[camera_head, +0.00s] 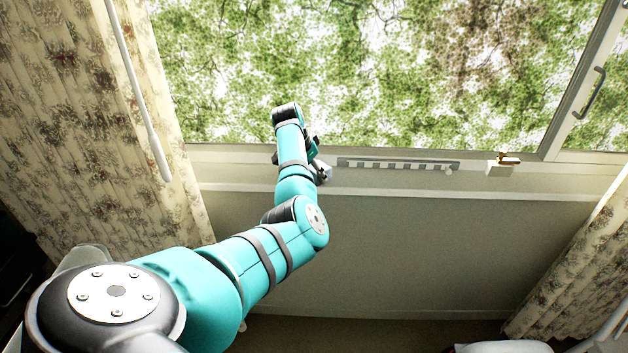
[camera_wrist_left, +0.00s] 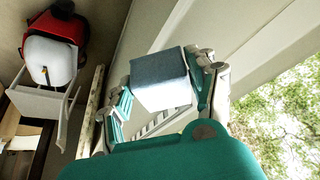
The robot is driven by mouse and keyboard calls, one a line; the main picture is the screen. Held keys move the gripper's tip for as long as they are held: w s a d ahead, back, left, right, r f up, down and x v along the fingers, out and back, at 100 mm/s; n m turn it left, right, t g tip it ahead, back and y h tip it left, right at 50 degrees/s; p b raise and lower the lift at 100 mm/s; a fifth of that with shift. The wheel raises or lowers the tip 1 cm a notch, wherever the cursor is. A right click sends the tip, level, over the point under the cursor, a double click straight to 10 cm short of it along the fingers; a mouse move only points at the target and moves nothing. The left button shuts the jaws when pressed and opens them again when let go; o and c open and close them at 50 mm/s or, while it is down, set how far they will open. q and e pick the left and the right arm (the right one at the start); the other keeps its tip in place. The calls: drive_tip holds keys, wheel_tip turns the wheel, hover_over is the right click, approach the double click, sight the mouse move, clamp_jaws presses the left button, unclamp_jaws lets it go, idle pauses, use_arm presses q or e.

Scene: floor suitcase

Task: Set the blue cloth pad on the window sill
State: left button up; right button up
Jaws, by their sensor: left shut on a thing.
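The blue cloth pad (camera_wrist_left: 160,78) is a grey-blue block with a paler lower side in the left wrist view. My left gripper (camera_wrist_left: 162,85) is shut on it, with fingers at its left and right sides. In the head view my left gripper (camera_head: 318,166) is over or near the pale window sill (camera_head: 420,182), left of its middle. My arm and gripper largely hide the pad there. I cannot tell whether the pad touches the sill. My right gripper is in neither view.
A dark slotted strip (camera_head: 398,165) runs along the sill right of my gripper. Floral curtains hang at the left (camera_head: 75,110) and right (camera_head: 575,270). A red and white object (camera_wrist_left: 55,45) shows in the left wrist view.

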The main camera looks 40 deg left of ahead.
use_arm(q)
drive_tip(key=shift+w+f+p, duration=0.1)
drive_tip(key=shift+f+p, duration=0.3)
drive_tip(key=shift+f, duration=1.35)
drive_tip(key=o, duration=1.3)
drive_tip(key=shift+c, duration=0.2)
